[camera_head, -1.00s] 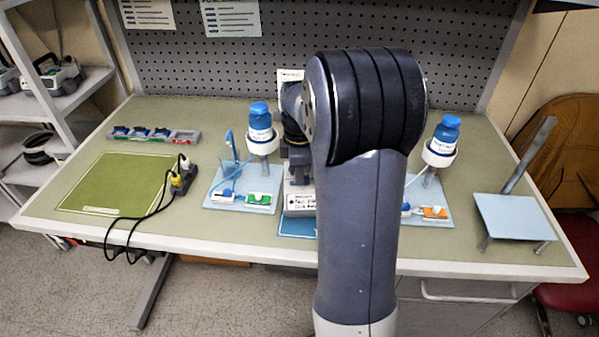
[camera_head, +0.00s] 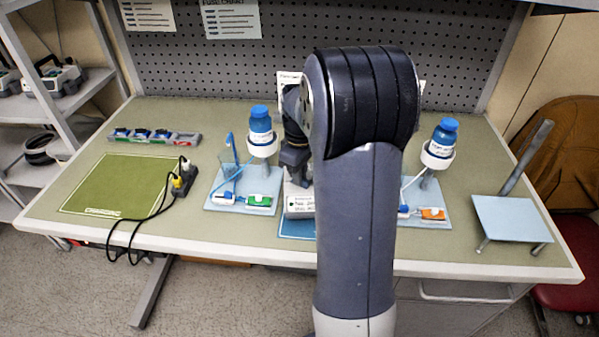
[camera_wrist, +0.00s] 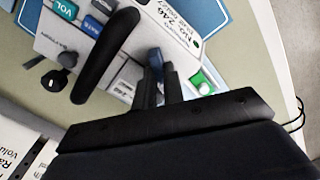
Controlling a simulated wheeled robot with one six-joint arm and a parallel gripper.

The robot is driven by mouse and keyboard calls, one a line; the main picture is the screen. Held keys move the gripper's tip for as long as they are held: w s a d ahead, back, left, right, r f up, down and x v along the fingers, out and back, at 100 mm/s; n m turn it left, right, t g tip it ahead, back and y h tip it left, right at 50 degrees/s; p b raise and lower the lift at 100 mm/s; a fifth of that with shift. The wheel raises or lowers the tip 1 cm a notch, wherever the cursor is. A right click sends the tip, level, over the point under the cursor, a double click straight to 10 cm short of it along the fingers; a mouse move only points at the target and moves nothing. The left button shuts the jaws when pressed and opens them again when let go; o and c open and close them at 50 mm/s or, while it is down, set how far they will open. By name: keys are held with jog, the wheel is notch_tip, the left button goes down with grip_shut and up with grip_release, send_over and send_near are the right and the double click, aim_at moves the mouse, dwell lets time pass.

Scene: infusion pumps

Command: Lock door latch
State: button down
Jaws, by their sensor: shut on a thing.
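The infusion pump (camera_head: 300,205) stands near the table's front, mostly hidden behind my arm in the head view. My gripper (camera_wrist: 159,73) is at the pump face, between the handle bar and the green button. Its two dark fingers are close together on a small dark-blue piece (camera_wrist: 155,58), which looks like the door latch. The fingers cover part of it, so its exact angle is unclear.
Blue-capped bottles on stands flank the pump, at left (camera_head: 260,133) and right (camera_head: 440,145). A power strip with black cables (camera_head: 183,178) lies beside the green mat (camera_head: 120,183). A small tilted stand (camera_head: 512,218) is at the right. The table's front edge is close.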

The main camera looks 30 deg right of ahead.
jog(key=m, duration=0.5)
jog(key=shift+w+d+m+p, duration=0.1)
jog(key=shift+d+m+p, duration=0.15)
jog(key=shift+m+p, duration=0.1)
jog(key=m, duration=0.5)
jog(key=shift+d+m, duration=0.2)
jog(key=shift+m, duration=0.05)
jog(key=c, duration=1.5)
grip_release()
notch_tip(320, 180, up, 11)
jog(key=shift+f, duration=0.15)
